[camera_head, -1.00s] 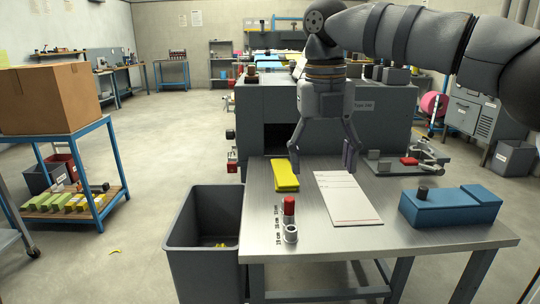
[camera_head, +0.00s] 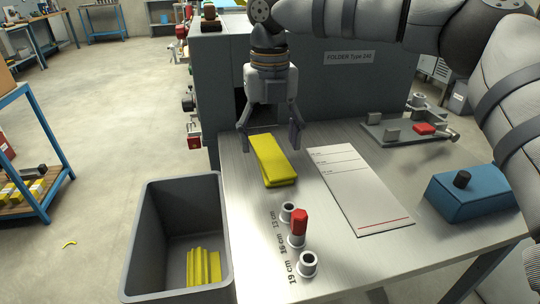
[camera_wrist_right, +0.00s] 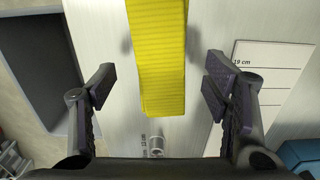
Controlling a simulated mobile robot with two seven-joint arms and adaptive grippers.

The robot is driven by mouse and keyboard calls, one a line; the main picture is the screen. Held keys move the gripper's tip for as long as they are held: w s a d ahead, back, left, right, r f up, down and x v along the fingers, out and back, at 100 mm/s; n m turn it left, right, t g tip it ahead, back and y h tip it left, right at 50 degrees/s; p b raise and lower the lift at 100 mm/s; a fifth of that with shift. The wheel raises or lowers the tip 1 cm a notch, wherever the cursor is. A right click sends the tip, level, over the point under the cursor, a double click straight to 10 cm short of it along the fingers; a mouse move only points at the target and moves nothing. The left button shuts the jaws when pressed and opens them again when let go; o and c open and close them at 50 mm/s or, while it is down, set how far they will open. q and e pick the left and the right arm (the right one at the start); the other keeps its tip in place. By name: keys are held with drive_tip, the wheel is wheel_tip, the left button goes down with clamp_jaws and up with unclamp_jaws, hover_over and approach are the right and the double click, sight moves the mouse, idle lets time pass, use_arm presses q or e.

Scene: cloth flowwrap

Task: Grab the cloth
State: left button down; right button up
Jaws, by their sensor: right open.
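A folded yellow cloth (camera_head: 273,162) lies on the metal table, left of the white measuring sheet. My right gripper (camera_head: 270,145) is open above the far part of the cloth, with a finger toward each side of it. In the right wrist view the yellow cloth (camera_wrist_right: 160,60) runs between the two open fingers of the right gripper (camera_wrist_right: 157,88), and neither finger touches it there. My left gripper is not in view.
A grey bin (camera_head: 143,240) with yellow cloths (camera_head: 203,267) stands left of the table. A white sheet (camera_head: 355,190), a red-topped peg (camera_head: 299,222) among metal sockets and a blue box (camera_head: 470,195) are on the table. The folder machine (camera_head: 350,95) stands behind.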

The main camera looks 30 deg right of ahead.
wheel_tip(320, 180, down, 2)
drive_tip(key=shift+f, duration=0.2)
drive_tip(key=c, duration=0.8)
drive_tip(key=shift+c, duration=0.2)
drive_tip(key=shift+r, duration=0.1)
